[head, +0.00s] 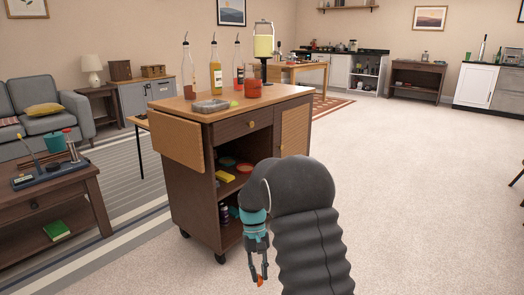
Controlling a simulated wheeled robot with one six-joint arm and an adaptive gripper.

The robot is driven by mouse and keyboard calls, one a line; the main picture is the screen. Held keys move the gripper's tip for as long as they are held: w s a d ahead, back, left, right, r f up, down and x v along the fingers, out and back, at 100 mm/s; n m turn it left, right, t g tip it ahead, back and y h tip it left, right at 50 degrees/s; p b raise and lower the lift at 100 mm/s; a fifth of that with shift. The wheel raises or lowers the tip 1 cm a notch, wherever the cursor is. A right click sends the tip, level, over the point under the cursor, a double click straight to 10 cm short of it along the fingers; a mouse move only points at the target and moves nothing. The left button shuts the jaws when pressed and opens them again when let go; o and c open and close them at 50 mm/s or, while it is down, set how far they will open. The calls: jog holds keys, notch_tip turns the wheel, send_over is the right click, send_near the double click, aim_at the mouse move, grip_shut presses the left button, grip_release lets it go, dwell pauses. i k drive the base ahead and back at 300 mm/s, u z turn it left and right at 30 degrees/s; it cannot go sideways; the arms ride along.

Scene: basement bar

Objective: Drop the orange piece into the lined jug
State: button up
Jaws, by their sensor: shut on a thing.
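My gripper (259,274) hangs at the lower middle of the head view, pointing down. It is shut on a small orange piece (260,281), which shows between its fingertips. The gripper is in front of the wooden bar cart (205,194), low beside its open shelves and above the carpet. I cannot pick out a jug with lines on it for certain. A small red-orange pot (253,90) stands on the cart top, too small to tell its markings.
A coffee table (45,208) stands at left. Carpet (430,190) at right is clear.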

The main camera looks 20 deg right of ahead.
aim_at(257, 95)
jog(key=u, duration=0.45)
jog(key=k, duration=0.15)
jog(key=z, duration=1.4)
jog(key=i, duration=1.1)
jog(key=u, duration=0.5)
